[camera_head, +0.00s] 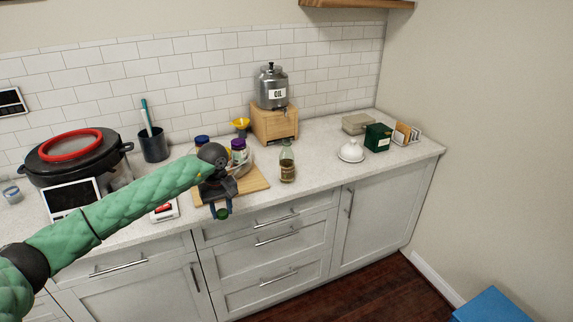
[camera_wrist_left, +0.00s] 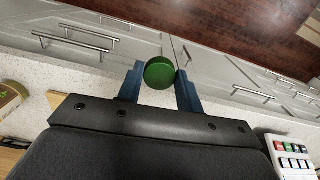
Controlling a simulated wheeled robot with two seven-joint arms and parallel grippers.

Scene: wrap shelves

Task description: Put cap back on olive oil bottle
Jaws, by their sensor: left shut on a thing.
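The olive oil bottle (camera_head: 287,162) stands upright on the counter, right of the cutting board. It is greenish glass with dark content below, and its neck shows no cap that I can make out. My left gripper (camera_head: 221,211) is shut on a green cap (camera_wrist_left: 159,73), held between its blue fingers. The cap also shows in the head view (camera_head: 223,213), in front of the counter's front edge, left of and nearer than the bottle. In the left wrist view my left gripper (camera_wrist_left: 160,85) grips the cap from both sides. My right gripper is not in view.
A wooden cutting board (camera_head: 254,181) with jars and a bowl lies behind my left gripper. An oil dispenser (camera_head: 272,88) stands on a wooden stand behind the bottle. A white domed dish (camera_head: 351,151) is to the right. Counter around the bottle's right side is clear.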

